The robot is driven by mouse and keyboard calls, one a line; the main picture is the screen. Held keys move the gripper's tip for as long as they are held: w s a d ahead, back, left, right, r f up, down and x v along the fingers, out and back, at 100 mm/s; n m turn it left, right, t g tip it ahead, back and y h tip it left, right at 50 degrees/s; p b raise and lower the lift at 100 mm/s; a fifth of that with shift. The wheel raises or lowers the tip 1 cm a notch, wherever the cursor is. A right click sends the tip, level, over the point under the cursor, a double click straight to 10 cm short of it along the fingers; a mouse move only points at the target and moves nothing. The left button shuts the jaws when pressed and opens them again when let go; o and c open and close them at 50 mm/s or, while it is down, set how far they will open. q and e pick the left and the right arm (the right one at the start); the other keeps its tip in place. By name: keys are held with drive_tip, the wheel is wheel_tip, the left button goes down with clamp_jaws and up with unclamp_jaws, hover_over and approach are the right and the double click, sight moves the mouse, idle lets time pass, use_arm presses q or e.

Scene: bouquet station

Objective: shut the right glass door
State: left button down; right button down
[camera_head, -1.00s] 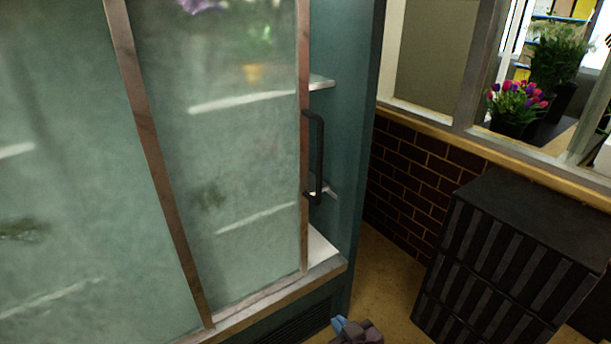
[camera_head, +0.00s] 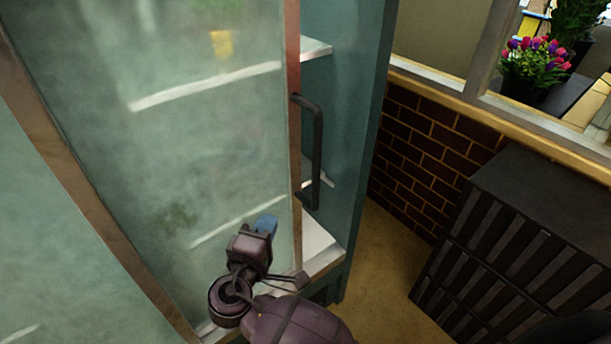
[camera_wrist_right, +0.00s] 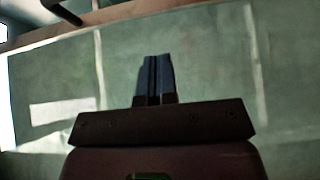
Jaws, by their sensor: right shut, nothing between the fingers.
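My right gripper (camera_head: 266,224) is in front of the lower right part of the pane, left of and below the handle. Its blue fingers are together and empty. In the right wrist view the shut fingers (camera_wrist_right: 154,78) point at the green frosted glass (camera_wrist_right: 205,75), with the brown frame strip across the top. My left gripper is not in view.
The teal cabinet side (camera_head: 352,130) rises right of the gap, with white shelf edges (camera_head: 316,48) inside. A black slatted crate stack (camera_head: 520,230) stands on the floor at the right, before a brick wall (camera_head: 425,140). Some bare floor (camera_head: 385,255) lies between.

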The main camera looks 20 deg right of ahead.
use_arm(q)
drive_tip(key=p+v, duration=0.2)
drive_tip(key=p, duration=0.1)
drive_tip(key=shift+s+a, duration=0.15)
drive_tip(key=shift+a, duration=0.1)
use_arm(e)
drive_tip(key=w+d, duration=0.7)
drive_tip(key=d, duration=0.3)
drive_tip(key=shift+w+d+h, duration=0.2)
drive_tip(key=shift+w+h, duration=0.1)
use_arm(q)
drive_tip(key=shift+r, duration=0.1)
use_arm(e)
drive_tip(key=shift+w, duration=0.1)
